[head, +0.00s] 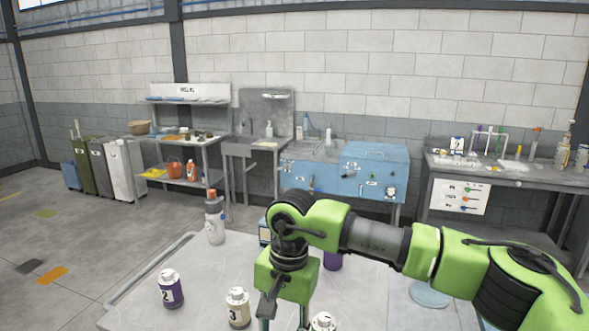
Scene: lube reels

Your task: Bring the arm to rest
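My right arm, green and dark grey, reaches in from the right across the front of the light table (190,275). Its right gripper (284,318) hangs downward at the bottom edge of the view, between a white bottle marked 3 (238,310) and another white-capped bottle (322,322). The fingertips are cut off by the frame, so whether it is open, shut or holding something is unclear. My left gripper is not in view.
A purple bottle marked 2 (171,290) and a grey bottle with an orange cap (215,218) stand on the table. A purple item (332,261) is partly hidden behind my arm. A blue cabinet (374,172) and a workbench (500,172) line the wall. Open floor lies left.

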